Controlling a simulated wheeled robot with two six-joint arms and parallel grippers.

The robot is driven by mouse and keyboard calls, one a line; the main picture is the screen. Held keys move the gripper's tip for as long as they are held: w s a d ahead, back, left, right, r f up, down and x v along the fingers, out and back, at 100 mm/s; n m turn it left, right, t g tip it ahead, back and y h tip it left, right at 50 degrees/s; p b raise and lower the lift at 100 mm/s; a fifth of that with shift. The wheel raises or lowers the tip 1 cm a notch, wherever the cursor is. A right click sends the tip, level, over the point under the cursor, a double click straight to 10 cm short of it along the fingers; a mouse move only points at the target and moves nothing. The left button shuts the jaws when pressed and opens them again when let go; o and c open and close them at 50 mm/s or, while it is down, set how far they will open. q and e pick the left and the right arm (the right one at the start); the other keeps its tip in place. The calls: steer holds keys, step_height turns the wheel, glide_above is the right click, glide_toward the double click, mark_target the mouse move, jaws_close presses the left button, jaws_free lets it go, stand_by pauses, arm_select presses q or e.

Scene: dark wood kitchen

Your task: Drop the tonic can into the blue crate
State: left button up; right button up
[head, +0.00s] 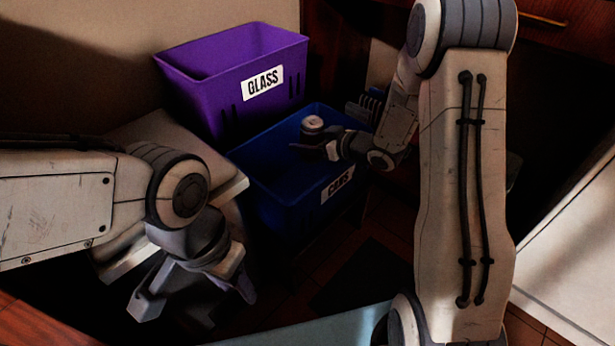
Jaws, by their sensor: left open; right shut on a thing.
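The blue crate (270,205) stands on the floor in the middle of the head view, with a white label reading CANS on its front. My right gripper (318,146) reaches in from the right, over the crate's opening. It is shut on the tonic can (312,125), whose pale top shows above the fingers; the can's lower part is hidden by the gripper. The can looks upright and above the crate's inside. My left gripper (195,300) is open and empty at the lower left, pointing down, well apart from the crate.
A purple crate (205,75) labelled GLASS stands directly behind the blue crate. A pale slab-like surface (165,130) lies left of the crates, partly behind my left arm. A dark mat (360,278) lies on the tiled floor in front. A wooden cabinet with a handle (543,19) is at upper right.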

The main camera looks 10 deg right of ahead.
steer(key=o, duration=1.4)
steer(key=shift+o, duration=0.2)
steer(key=p+v, duration=0.5)
steer(key=v, duration=0.5)
steer(key=shift+s, duration=0.25)
steer(key=shift+d, duration=0.1)
